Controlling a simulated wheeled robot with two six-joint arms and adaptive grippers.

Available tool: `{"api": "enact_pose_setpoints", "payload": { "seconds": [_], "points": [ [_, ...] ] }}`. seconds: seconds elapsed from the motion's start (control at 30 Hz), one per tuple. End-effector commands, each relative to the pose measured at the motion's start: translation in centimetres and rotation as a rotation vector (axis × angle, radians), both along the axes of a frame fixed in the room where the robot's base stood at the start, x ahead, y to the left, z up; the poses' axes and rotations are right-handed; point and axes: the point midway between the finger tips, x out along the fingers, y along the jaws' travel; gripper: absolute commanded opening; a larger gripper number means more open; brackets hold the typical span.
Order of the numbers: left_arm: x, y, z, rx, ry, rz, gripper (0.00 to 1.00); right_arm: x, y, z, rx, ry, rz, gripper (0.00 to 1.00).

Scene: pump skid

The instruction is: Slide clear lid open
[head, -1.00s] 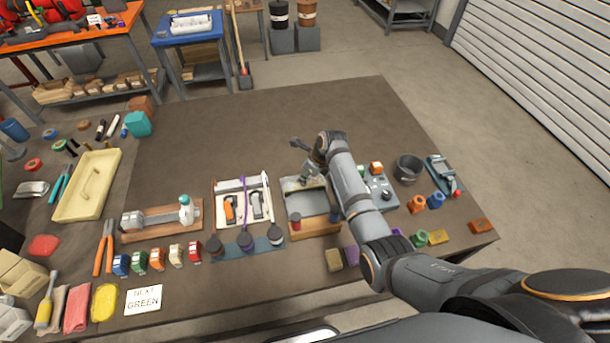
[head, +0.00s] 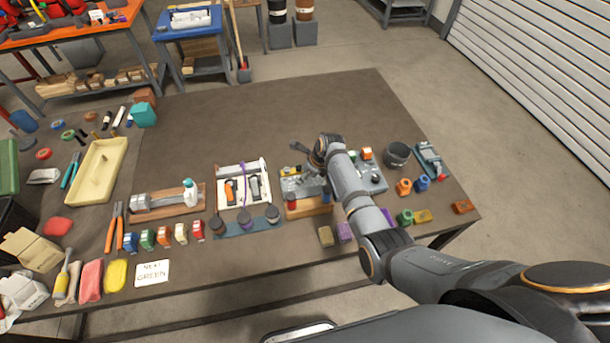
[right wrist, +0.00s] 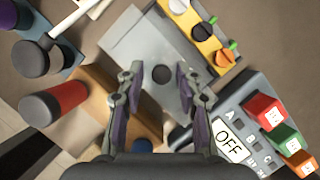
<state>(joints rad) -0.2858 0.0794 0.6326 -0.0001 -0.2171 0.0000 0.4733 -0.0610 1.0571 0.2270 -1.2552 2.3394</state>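A pale grey, see-through-looking lid (right wrist: 125,42) with a dark round spot (right wrist: 161,74) lies on a box in the right wrist view. In the head view this grey box (head: 289,186) stands in the middle of the table's near half, partly hidden by my right arm. My right gripper (right wrist: 160,95) is open, its two fingers on either side of the dark spot, with nothing visibly gripped. Whether the fingers touch the lid cannot be told. In the head view the right gripper (head: 316,172) is mostly hidden behind its own arm. My left gripper is not in view.
A yellow strip with several knobs (right wrist: 196,32) borders the lid. A grey OFF panel with coloured switches (right wrist: 245,135) is close on the right. A wooden block (head: 309,208) and red cylinder (right wrist: 60,98) are beside the box. The table's far middle (head: 270,120) is clear.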

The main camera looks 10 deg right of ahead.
Motion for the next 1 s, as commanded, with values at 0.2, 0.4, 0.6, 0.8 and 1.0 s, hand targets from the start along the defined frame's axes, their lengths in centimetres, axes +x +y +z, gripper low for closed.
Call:
{"api": "enact_pose_setpoints", "payload": {
  "seconds": [0.2,0.4,0.6,0.8,1.0],
  "points": [
    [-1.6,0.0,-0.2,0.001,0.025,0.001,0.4,0.1,-0.1,0.1,-0.001,-0.004,-0.001,0.43],
    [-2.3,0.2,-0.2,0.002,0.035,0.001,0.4,0.0,-0.4,1.0,-0.001,-0.007,-0.001,0.43],
    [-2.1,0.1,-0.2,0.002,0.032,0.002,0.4,-1.1,-1.5,5.0,-0.002,-0.009,-0.001,0.43],
    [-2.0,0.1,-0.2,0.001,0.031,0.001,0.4,-2.4,-2.7,9.1,-0.002,-0.006,-0.001,0.43],
    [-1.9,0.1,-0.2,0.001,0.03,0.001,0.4,-3.0,-3.2,11.0,-0.002,-0.004,-0.001,0.43]
  ]
}}
